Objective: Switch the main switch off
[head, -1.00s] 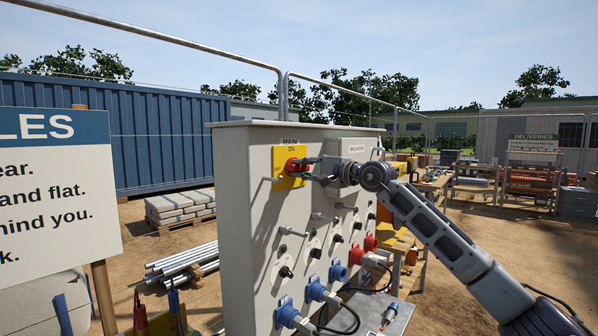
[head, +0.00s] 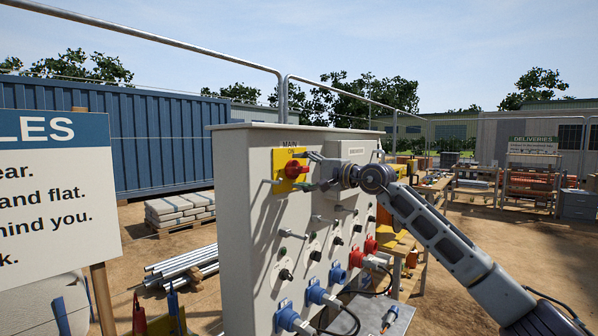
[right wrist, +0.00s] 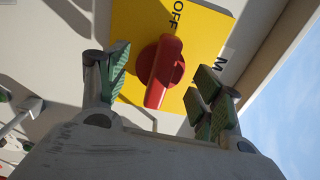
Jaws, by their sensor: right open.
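My right gripper (head: 312,172) is open, one finger above and one below the knob. The right wrist view shows a gap on both sides of the knob. My left gripper is not in view.
The panel box (head: 244,200) carries small toggles, black knobs and blue and red sockets (head: 316,291) below the switch. A breaker cover (head: 357,148) sits close right of the plate, behind my gripper. A sign board (head: 50,190) stands at left.

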